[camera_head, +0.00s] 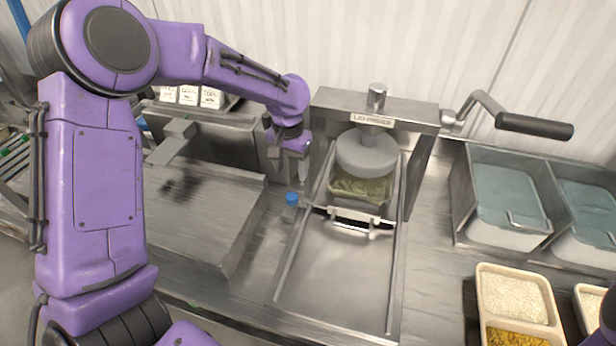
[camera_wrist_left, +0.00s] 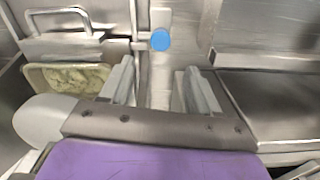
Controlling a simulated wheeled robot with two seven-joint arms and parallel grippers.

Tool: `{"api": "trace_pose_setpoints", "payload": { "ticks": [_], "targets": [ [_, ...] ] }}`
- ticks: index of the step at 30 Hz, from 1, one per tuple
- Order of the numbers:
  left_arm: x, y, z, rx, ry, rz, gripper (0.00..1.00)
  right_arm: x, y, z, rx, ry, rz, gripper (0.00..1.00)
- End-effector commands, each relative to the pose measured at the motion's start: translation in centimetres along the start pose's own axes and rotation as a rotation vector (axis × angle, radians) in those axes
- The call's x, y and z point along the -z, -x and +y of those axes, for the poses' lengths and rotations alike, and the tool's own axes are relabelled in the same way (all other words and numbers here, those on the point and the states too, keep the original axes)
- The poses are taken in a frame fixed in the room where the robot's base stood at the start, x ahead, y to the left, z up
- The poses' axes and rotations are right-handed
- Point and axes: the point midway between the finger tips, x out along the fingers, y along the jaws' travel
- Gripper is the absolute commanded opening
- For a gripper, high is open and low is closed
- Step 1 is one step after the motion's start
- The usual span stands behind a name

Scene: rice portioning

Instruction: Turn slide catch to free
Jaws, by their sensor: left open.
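The slide catch shows as a blue knob (camera_head: 292,198) on a small metal block at the left rail of the press slide. In the left wrist view the blue knob (camera_wrist_left: 160,40) stands ahead of my left gripper (camera_wrist_left: 160,85), roughly centred between its two fingers. The fingers are spread with nothing between them, and they do not touch the knob. In the head view my left gripper (camera_head: 289,160) points down beside the press's left post, behind the knob. My right gripper is not in view.
The press (camera_head: 374,108) has a round white plate over a tray of pale green food (camera_head: 362,189) and a crank handle (camera_head: 535,127) at right. Lidded bins (camera_head: 507,193) and a beige container (camera_head: 477,300) stand right.

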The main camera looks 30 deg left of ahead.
Motion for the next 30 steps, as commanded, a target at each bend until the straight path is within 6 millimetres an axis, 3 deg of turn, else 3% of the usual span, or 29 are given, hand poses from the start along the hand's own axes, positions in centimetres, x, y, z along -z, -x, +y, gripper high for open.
{"api": "trace_pose_setpoints", "payload": {
  "ticks": [5, 12, 18, 28, 30],
  "targets": [
    [-0.1, -1.0, 0.2, 0.002, -0.008, -0.002, 0.61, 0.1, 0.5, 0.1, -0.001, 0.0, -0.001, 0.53],
    [0.3, -6.5, 0.6, 0.003, -0.016, -0.007, 0.61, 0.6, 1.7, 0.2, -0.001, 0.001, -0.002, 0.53],
    [0.3, -9.6, 0.5, 0.003, -0.013, -0.004, 0.61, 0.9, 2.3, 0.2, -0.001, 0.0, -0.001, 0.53],
    [0.3, -10.3, 0.4, 0.003, -0.011, 0.0, 0.61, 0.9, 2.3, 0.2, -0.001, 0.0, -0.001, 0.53],
    [0.3, -10.3, 0.3, 0.003, -0.011, -0.001, 0.39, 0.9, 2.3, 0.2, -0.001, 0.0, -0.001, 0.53]
  ]
}}
